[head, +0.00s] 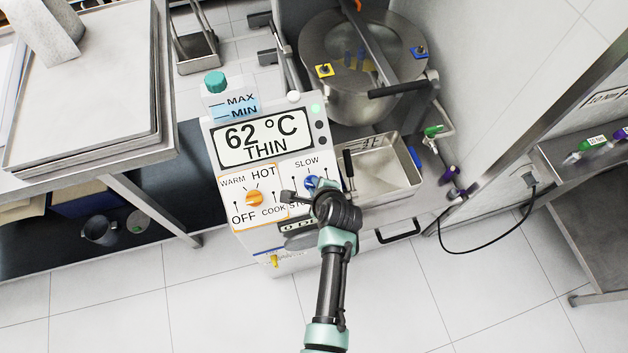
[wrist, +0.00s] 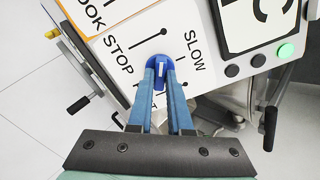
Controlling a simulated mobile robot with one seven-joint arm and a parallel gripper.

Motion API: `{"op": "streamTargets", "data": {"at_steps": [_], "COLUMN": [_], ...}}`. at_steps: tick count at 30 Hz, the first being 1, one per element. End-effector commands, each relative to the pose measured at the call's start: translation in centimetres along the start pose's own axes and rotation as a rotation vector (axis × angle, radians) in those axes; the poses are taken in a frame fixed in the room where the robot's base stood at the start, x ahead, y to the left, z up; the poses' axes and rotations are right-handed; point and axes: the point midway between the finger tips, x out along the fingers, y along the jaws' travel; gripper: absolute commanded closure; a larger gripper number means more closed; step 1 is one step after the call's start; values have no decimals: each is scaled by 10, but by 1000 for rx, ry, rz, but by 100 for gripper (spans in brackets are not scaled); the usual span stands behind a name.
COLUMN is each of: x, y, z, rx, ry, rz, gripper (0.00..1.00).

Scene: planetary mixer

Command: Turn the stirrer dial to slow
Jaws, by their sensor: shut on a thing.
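The blue stirrer dial (wrist: 160,70) sits on the mixer's white panel, with SLOW, STOP and a partly hidden label printed around it. My gripper (wrist: 163,80) is shut on the dial, with one blue finger on each side. The dial's white mark shows between the fingers; which label it points to I cannot tell. In the head view the dial (head: 311,182) is partly covered by my gripper (head: 314,188), below the word SLOW. STOP is partly hidden behind my gripper there.
An orange heat dial (head: 254,198) is left of the stirrer dial. The display (head: 264,141) reads 62 °C THIN, beside a lit green lamp (head: 317,109). A metal tray (head: 378,172) and the lidded pot (head: 350,65) stand right and behind. Open floor lies in front.

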Motion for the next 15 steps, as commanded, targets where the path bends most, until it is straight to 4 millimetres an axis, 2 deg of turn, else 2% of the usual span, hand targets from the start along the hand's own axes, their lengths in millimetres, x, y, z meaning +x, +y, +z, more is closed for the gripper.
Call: {"op": "streamTargets", "data": {"at_steps": [5,15], "x": [-1,-2], "y": [-1,-2], "z": [0,1], "rx": [24,296], "ry": [0,0], "rz": [0,1], "gripper": [100,100]}}
